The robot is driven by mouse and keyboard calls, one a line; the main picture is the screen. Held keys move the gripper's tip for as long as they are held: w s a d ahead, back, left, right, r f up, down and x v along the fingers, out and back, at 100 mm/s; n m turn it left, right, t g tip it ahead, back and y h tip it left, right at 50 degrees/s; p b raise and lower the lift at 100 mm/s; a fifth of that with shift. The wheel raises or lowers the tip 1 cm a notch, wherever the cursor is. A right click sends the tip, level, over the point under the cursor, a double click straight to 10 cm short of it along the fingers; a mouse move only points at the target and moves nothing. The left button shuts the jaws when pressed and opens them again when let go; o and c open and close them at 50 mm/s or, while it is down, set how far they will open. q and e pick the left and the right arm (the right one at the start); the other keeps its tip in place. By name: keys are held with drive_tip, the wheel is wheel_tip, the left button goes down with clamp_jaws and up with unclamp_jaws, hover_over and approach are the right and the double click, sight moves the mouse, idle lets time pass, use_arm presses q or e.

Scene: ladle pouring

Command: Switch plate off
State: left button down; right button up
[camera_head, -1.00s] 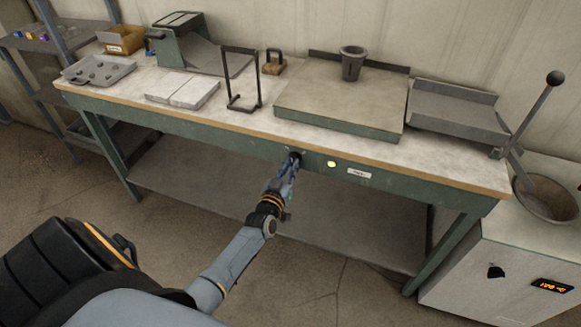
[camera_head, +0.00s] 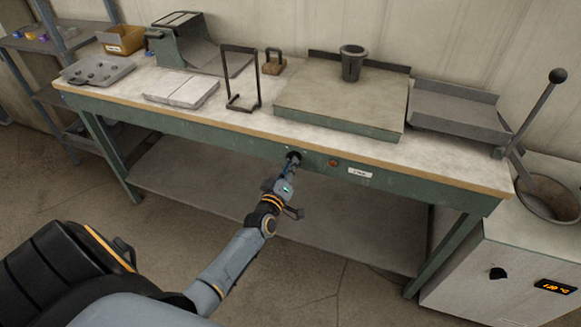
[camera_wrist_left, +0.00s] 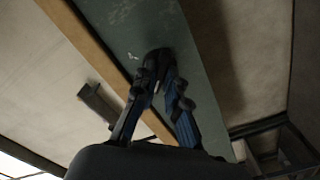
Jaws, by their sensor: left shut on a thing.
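The plate (camera_head: 338,97) is a flat, grey-topped slab with a green front edge on the workbench, with a dark grey crucible (camera_head: 352,63) standing at its back. A black knob (camera_head: 293,156) sits on the bench's green front rail, and it also shows in the left wrist view (camera_wrist_left: 158,56). To its right is a small round lamp (camera_head: 333,163), now dull red and unlit. My left gripper (camera_head: 291,165) reaches up to the rail and is shut on the knob; its fingers (camera_wrist_left: 158,82) hide part of it. My right gripper is not in view.
A white label (camera_head: 360,173) is right of the lamp. An upright wire frame (camera_head: 241,104), a padlock-shaped piece (camera_head: 273,64) and a tray of pieces (camera_head: 98,70) stand on the bench. A grey cabinet (camera_head: 505,270) with a lever is at the right.

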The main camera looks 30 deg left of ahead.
use_arm(q)
drive_tip(key=shift+f, duration=0.1)
idle(0.4)
drive_tip(key=c, duration=1.4)
unclamp_jaws()
drive_tip(key=shift+s, duration=0.1)
drive_tip(key=v, duration=1.1)
drive_tip(key=shift+s, duration=0.4)
